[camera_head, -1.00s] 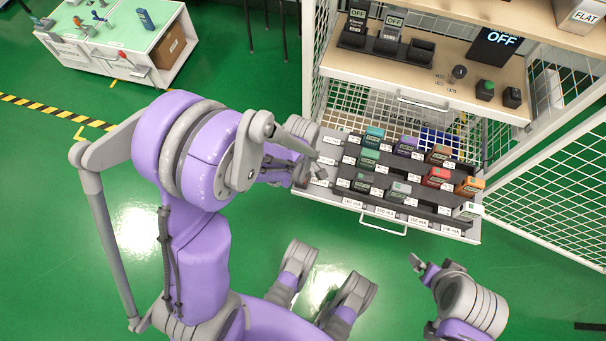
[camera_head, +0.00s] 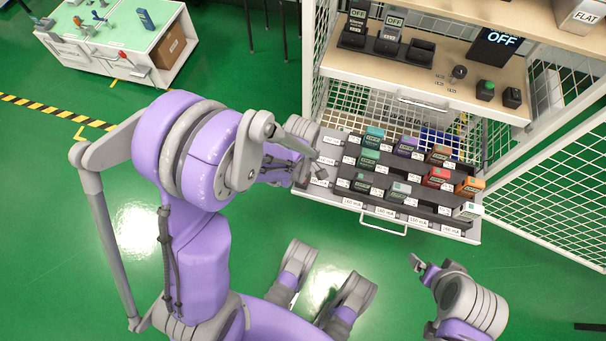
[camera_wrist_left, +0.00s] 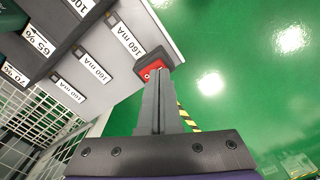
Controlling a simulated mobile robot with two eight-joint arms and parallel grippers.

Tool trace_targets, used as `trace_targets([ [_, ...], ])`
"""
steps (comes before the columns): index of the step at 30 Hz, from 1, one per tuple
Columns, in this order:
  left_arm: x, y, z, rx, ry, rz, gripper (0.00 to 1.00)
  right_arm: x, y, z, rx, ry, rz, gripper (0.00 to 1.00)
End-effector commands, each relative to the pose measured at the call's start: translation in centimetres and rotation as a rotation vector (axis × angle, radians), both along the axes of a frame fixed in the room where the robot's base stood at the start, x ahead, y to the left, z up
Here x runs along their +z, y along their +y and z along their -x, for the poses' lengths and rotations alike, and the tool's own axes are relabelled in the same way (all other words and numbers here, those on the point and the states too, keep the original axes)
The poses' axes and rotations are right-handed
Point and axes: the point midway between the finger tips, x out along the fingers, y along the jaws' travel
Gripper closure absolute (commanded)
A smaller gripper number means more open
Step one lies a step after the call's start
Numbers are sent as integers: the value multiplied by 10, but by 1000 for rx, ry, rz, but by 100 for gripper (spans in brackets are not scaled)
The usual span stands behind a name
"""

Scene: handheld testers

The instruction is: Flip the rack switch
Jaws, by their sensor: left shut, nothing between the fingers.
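A red rocker switch (camera_wrist_left: 152,66) in a dark housing sits at the corner of the grey drawer panel in the left wrist view. The fingers of my left gripper (camera_wrist_left: 157,80) are shut with nothing between them. Their tips overlap the switch's lower edge in that view; I cannot tell whether they touch it. In the head view my left gripper (camera_head: 319,172) is at the left end of the pulled-out drawer (camera_head: 385,228), and I cannot make out the switch there. My right gripper (camera_head: 417,264) is low at the right, away from the drawer; its jaw opening is unclear.
The drawer holds several coloured testers with labels. Above it is a wooden shelf (camera_head: 395,70) with chargers, a black "OFF" display (camera_head: 494,47) and a green button (camera_head: 485,90). A white mesh door (camera_head: 550,190) stands open at right. A green-topped bench (camera_head: 110,30) is far left.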

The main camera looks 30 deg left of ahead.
Motion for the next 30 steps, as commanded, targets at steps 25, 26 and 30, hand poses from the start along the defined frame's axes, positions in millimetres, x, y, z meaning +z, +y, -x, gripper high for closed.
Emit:
trace_targets([
  [25,-5,0,0,0,0,0,100,-4,0,-1,0,1,0,3],
  [26,-5,0,0,0,0,0,100,-5,0,-1,0,2,0,3],
  [30,-7,0,0,0,0,0,100,-7,0,-1,0,2,0,3],
])
